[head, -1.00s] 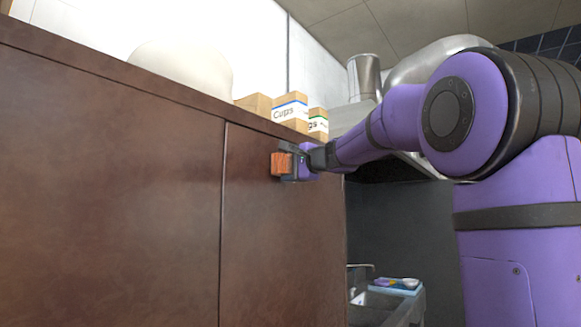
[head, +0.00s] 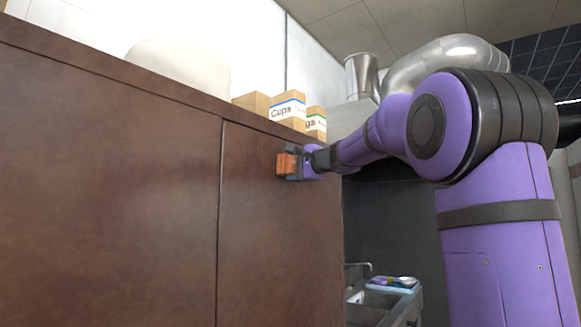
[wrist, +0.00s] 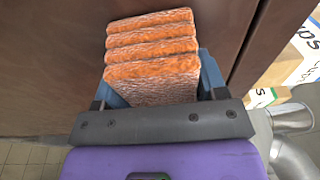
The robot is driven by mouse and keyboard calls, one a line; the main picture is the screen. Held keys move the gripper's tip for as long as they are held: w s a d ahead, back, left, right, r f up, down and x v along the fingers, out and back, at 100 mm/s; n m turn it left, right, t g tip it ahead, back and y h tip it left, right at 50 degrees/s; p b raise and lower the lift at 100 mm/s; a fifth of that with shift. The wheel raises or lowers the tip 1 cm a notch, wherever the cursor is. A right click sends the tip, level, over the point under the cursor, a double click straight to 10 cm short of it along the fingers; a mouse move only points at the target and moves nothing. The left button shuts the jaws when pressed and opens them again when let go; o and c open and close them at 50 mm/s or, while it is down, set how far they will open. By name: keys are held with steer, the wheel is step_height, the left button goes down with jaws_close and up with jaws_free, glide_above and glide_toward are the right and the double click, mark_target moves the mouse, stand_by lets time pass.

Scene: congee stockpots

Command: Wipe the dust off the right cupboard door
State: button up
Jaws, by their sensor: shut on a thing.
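The right cupboard door (head: 270,235) is dark brown wood with cloudy lighter patches. In the head view my gripper (head: 292,164) is at the upper part of this door. It is shut on an orange-brown folded cloth or sponge (head: 285,164). In the wrist view the ridged orange block (wrist: 152,55) sits between the fingers, with the brown door surface (wrist: 60,60) behind it. The block is at or very close to the door; I cannot tell whether it touches. The left cupboard door (head: 105,190) is also brown and has a hazy sheen.
Cardboard boxes labelled "Cups" (head: 287,108) and a pale rounded object (head: 180,65) stand on the cupboard top. A sink (head: 375,305) with a faucet lies low to the right. Metal ductwork (head: 440,65) is above my arm. The space before the doors is clear.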

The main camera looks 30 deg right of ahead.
mark_target(291, 163)
steer(key=w+d, duration=0.2)
steer(key=d, duration=0.4)
steer(key=shift+w+d, duration=0.3)
steer(key=shift+w, duration=0.1)
stand_by(0.4)
steer(key=shift+s+a, duration=0.65)
steer(key=shift+a, duration=1.1)
steer(key=shift+s+a, duration=0.6)
steer(key=shift+a, duration=1.1)
steer(key=shift+s+a, duration=0.65)
steer(key=shift+a, duration=1.1)
steer(key=shift+s, duration=0.15)
steer(key=shift+s+d, duration=0.35)
steer(key=shift+s, duration=0.55)
steer(key=shift+s+d, duration=0.35)
steer(key=shift+s, duration=0.5)
steer(key=shift+s+d, duration=0.35)
steer(key=shift+s, duration=0.55)
steer(key=shift+s+d, duration=0.3)
steer(key=shift+s, duration=0.4)
steer(key=shift+s+d, duration=0.25)
steer(key=shift+s, duration=0.45)
